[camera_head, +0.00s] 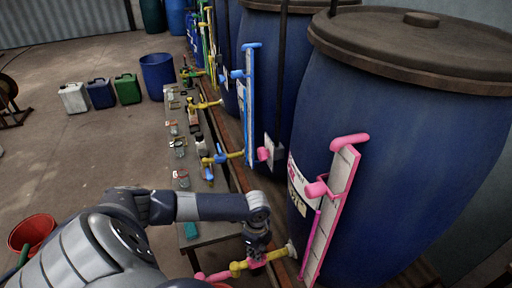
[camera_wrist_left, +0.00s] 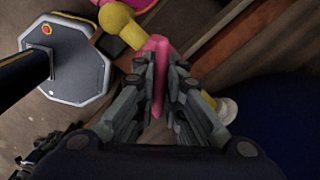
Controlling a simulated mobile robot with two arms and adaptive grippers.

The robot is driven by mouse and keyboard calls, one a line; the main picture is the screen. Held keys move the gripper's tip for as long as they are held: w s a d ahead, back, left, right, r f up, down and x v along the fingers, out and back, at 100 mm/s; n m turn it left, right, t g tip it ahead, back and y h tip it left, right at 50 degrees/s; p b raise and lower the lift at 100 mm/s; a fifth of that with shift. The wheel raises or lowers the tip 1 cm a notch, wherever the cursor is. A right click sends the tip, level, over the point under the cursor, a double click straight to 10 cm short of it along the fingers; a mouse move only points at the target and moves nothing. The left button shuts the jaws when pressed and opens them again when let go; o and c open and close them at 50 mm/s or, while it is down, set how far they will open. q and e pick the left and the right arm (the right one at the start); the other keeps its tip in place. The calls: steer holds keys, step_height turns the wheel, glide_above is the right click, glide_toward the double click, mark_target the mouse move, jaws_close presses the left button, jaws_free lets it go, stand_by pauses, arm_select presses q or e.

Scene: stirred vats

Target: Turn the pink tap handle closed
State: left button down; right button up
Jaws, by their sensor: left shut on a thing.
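The pink tap handle (camera_wrist_left: 158,75) stands between the fingers of my left gripper (camera_wrist_left: 160,90) in the left wrist view. The gripper is shut on it, with a finger on each side. The yellow tap pipe (camera_wrist_left: 120,22) lies just beyond the handle. In the head view, my left gripper (camera_head: 256,248) reaches down over the yellow and pink tap (camera_head: 238,267) at the foot of the nearest blue vat (camera_head: 420,150). The fingers largely hide the handle there. My right gripper is in neither view.
A pink level gauge (camera_head: 333,210) stands on the vat's front, right of my gripper. A narrow bench (camera_head: 205,232) with small items runs along the vats. A red bucket (camera_head: 33,232) stands at lower left. Open floor lies to the left.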

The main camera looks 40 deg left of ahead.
arm_select(q)
steer(key=m, duration=0.3)
steer(key=shift+w+r+m, duration=0.1)
steer(key=shift+m, duration=0.2)
steer(key=m, duration=0.4)
steer(key=shift+p, duration=0.35)
steer(key=shift+m, duration=0.3)
steer(key=c, duration=1.6)
jaws_free()
steer(key=shift+c, duration=0.2)
step_height(320, 180, up, 12)
steer(key=shift+s, duration=0.2)
